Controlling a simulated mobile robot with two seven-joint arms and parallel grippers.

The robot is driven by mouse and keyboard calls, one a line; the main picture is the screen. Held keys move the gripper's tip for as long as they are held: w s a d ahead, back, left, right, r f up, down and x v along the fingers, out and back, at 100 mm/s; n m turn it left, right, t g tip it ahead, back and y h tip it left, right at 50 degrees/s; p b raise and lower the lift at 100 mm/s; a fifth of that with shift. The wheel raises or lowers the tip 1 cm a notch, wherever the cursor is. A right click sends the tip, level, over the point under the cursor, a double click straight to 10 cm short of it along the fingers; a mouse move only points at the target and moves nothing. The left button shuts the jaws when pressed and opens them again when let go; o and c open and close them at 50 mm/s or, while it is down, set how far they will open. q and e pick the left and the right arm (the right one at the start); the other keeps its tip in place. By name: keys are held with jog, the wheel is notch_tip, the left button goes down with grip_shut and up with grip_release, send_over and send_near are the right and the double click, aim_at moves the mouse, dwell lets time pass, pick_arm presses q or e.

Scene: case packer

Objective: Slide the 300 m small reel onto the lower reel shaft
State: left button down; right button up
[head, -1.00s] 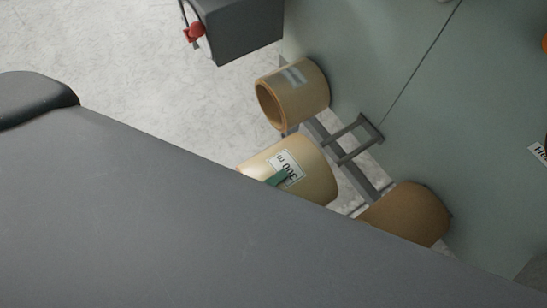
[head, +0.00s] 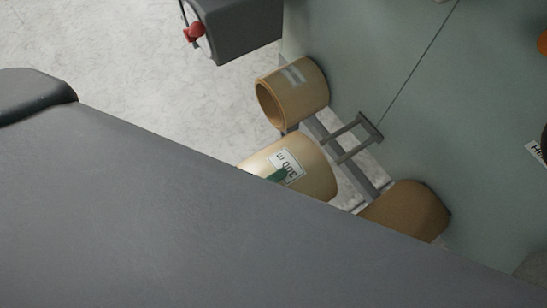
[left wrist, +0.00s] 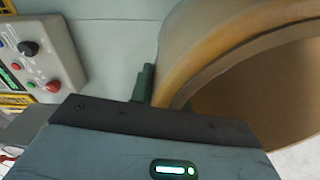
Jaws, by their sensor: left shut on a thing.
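The 300 m small reel (head: 312,171) is a tan roll with a white "300 m" label, tilted, in the middle of the head view. My left gripper (head: 278,176) is shut on the reel's wall; only a green finger part shows there, beside the label. In the left wrist view, green finger parts (left wrist: 146,86) sit at the rim of the tan reel (left wrist: 215,50), whose hollow core faces right. My arm hides the reel's lower left side. I cannot make out the lower reel shaft in either view. My right gripper is not in view.
Tan reels stand against the grey-green machine panel (head: 450,110), one above (head: 308,88) and one at lower right (head: 410,210). A dark bracket (head: 355,138) juts out between them. A grey box (head: 240,30) with a red knob is at the top. A control box (left wrist: 42,55) shows in the wrist view.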

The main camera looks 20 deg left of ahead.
pick_arm(q)
jog(key=shift+f, duration=0.35)
jog(key=shift+f+b, duration=0.5)
jog(key=shift+b, duration=0.05)
jog(key=shift+w+a+f+b, duration=0.15)
jog(key=shift+f+b, duration=0.6)
jog(key=shift+f, duration=0.4)
jog(key=shift+w+a+f+b, duration=0.1)
jog(key=shift+f+b, duration=0.65)
jog(key=shift+f, duration=0.4)
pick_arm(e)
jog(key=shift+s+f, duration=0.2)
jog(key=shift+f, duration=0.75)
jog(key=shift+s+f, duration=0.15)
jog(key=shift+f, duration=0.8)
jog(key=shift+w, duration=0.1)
